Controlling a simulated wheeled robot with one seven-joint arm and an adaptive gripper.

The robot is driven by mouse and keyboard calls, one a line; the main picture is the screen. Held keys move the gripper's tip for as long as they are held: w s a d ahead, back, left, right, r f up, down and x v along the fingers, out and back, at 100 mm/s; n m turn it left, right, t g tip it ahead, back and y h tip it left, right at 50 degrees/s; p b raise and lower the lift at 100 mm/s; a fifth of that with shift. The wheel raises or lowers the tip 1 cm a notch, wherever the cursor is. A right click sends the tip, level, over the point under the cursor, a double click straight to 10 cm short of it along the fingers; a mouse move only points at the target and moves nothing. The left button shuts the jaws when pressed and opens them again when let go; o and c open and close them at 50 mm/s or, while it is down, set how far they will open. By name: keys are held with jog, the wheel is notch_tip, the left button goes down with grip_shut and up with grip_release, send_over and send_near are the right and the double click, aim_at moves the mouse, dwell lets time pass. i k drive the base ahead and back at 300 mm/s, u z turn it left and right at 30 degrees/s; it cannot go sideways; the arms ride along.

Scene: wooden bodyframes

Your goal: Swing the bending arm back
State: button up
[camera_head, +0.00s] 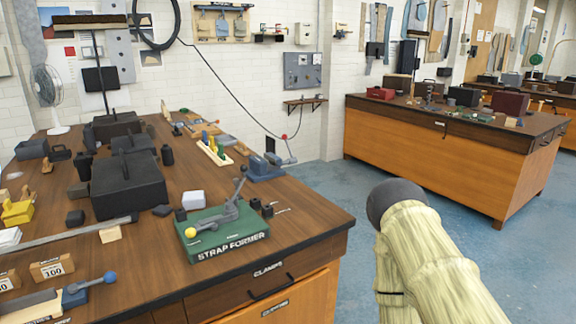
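The strap former is a green block (225,238) lettered STRAP FORMER, near the right front corner of the left wooden bench. A grey arm (215,221) lies low over its top, pointing left and toward the front, and ends in a yellow ball (190,232). A second, thinner lever (238,190) with a dark knob stands up tilted beside the pivot. Which of the two is the bending arm is not labelled. Part of my arm, pale and streaked with a dark rounded end, shows at the lower right, apart from the bench. No gripper fingers show.
Black boxes (128,185) crowd the bench behind and left of the former. Blue floor (345,215) is open toward the far bench.

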aim_at(229, 205)
jog(key=z, duration=0.7)
jog(key=i, duration=0.65)
jog(key=u, duration=0.95)
